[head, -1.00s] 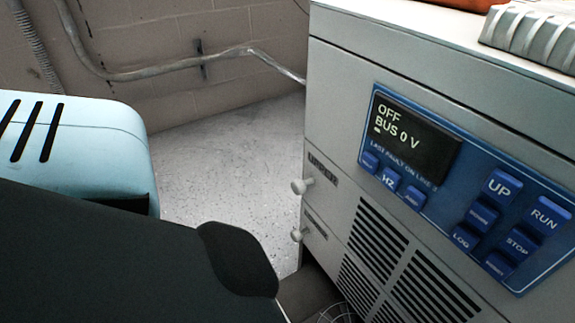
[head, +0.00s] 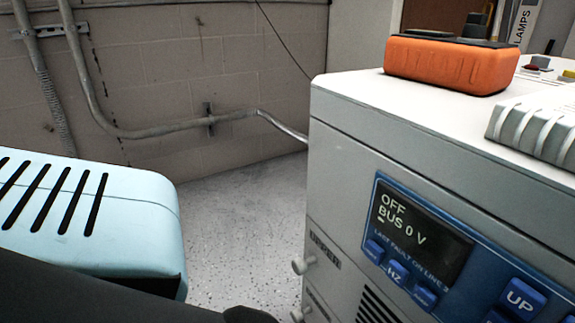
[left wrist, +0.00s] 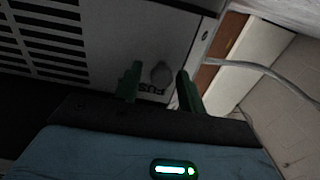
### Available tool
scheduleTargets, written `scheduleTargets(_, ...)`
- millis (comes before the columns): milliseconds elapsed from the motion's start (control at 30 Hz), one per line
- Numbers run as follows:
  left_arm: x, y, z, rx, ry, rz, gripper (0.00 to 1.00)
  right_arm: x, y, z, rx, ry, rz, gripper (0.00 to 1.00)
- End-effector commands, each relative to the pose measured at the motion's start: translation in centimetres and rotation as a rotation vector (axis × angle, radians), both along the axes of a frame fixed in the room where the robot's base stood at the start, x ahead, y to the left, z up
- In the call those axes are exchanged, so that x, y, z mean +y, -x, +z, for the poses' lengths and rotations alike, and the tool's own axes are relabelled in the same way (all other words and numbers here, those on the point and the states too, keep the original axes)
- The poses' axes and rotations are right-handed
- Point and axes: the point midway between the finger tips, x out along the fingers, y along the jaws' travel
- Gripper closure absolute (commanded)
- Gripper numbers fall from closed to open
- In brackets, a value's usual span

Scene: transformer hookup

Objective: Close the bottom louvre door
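A grey cabinet (head: 335,170) with a blue control panel fills the right of the head view. Two pale round knobs stick out near its left edge, an upper knob (head: 302,265) and a lower knob (head: 297,314) at the picture's bottom. Only the top of the louvre slots (head: 378,305) shows; the bottom door is mostly cut off. In the left wrist view, a slotted pale panel (left wrist: 90,62) carries a round knob (left wrist: 161,74). My left gripper (left wrist: 158,84) is open, its green fingers apart on either side of this knob, without visible contact. My right gripper is not in view.
An orange case (head: 450,65) and a ribbed grey block (head: 535,125) sit on the cabinet top. The display (head: 420,232) reads OFF, BUS 0 V. Conduit (head: 165,132) runs along the block wall. The speckled floor (head: 240,220) left of the cabinet is clear.

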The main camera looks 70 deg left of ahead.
Motion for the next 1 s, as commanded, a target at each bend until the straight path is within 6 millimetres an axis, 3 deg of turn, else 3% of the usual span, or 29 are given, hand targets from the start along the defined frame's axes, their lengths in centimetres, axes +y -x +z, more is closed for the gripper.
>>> scheduleTargets(367,0.0,0.8,-0.1,0.006,0.0,0.001,0.55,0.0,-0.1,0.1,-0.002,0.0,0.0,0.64)
scheduleTargets(800,-0.8,6.8,-0.1,0.006,0.001,0.0,0.55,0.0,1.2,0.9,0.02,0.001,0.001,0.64)
scheduleTargets(1000,-0.9,8.0,-0.1,0.004,0.0,0.0,0.55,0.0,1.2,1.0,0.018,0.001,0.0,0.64)
